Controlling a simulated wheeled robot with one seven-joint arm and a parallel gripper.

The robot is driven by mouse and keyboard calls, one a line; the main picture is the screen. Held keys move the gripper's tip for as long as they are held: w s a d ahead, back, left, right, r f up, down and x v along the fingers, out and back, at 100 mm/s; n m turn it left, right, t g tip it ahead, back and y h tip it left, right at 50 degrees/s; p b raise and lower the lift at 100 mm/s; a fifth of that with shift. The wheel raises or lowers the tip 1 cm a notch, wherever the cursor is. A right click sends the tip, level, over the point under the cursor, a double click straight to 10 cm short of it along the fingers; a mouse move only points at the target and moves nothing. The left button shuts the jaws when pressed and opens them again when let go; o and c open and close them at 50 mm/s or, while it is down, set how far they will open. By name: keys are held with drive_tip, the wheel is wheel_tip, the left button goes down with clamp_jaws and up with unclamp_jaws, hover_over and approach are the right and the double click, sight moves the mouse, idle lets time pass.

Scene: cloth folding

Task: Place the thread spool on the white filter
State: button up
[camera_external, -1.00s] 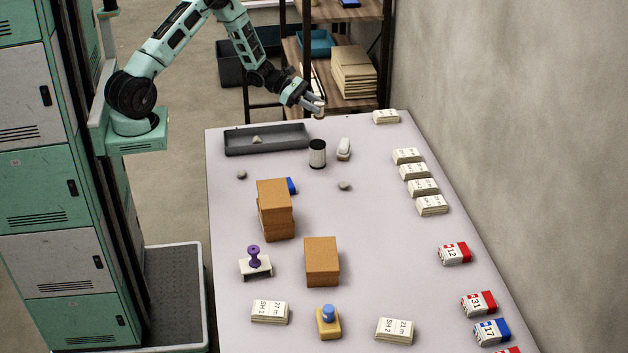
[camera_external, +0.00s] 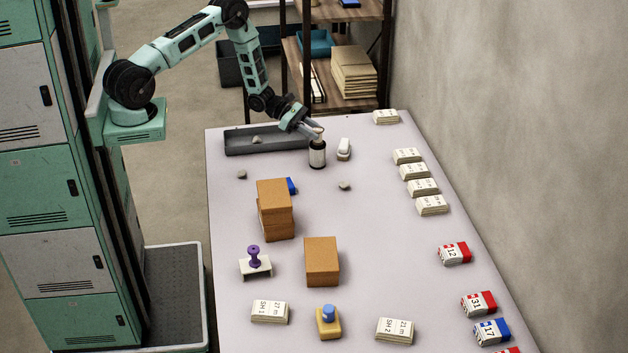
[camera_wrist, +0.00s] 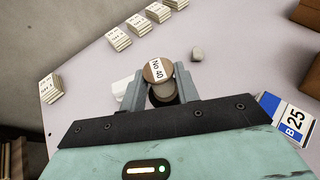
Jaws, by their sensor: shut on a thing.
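The thread spool, with a round tan end and a white "No 40" label, sits between my fingertips in the wrist view (camera_wrist: 156,71). My gripper (camera_wrist: 160,90) is shut on it.
A grey tray (camera_external: 250,147) lies to the left, with small stones (camera_external: 344,185) nearby. Brown boxes (camera_external: 275,208) and a blue box (camera_wrist: 285,116) are nearer the front. Card stacks (camera_external: 414,172) line the right side.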

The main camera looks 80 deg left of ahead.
drive_tip(key=shift+f, duration=0.1)
drive_tip(key=shift+f+b, duration=0.15)
drive_tip(key=shift+b, duration=0.15)
drive_tip(key=o, duration=1)
drive_tip(key=shift+c, duration=0.2)
